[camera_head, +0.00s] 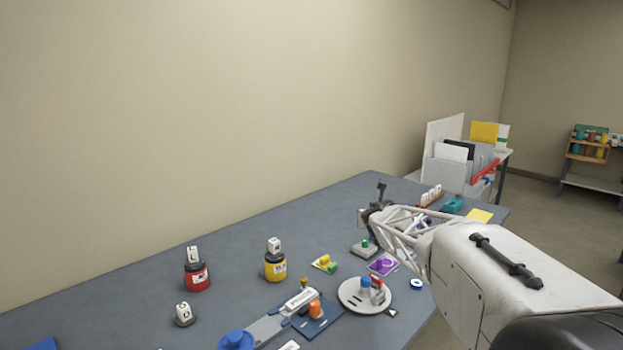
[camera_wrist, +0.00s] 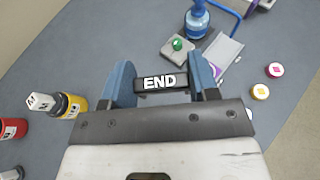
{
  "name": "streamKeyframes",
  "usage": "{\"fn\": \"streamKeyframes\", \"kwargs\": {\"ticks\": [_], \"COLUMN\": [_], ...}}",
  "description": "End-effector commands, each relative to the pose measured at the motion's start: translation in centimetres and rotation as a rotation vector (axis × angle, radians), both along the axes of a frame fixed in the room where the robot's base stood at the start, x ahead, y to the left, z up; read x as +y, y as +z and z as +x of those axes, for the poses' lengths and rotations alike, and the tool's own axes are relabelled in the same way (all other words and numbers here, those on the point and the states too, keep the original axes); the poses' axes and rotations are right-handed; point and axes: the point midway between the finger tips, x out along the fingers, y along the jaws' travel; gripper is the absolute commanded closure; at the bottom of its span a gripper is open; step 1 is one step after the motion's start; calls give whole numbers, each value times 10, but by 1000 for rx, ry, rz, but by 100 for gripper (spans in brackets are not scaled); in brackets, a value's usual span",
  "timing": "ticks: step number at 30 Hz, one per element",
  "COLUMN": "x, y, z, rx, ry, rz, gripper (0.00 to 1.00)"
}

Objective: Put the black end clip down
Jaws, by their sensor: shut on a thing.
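The black end clip (camera_wrist: 150,84), marked END in white letters, is between the two blue fingers of my gripper (camera_wrist: 163,78) in the wrist view. The gripper is shut on it, one finger at each end. In the head view my gripper (camera_head: 373,212) is over the far part of the grey table (camera_head: 235,232), and the clip cannot be made out clearly there. In the wrist view, table surface shows beyond the clip; its exact height above the table cannot be told.
A grey block with a green knob (camera_head: 364,249) stands below the gripper. A purple card (camera_head: 382,266), a round white tray (camera_head: 350,295), a yellow bottle (camera_head: 275,267) and a red bottle (camera_head: 197,277) stand nearer. Bare table lies left of the gripper.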

Motion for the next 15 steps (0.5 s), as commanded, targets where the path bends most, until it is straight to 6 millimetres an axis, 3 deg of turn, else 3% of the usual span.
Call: {"fn": "streamKeyframes", "kwargs": {"ticks": [15], "x": [-7], "y": [-2], "z": [0], "rx": [5], "ry": [-3], "rz": [1], "gripper": [67]}}
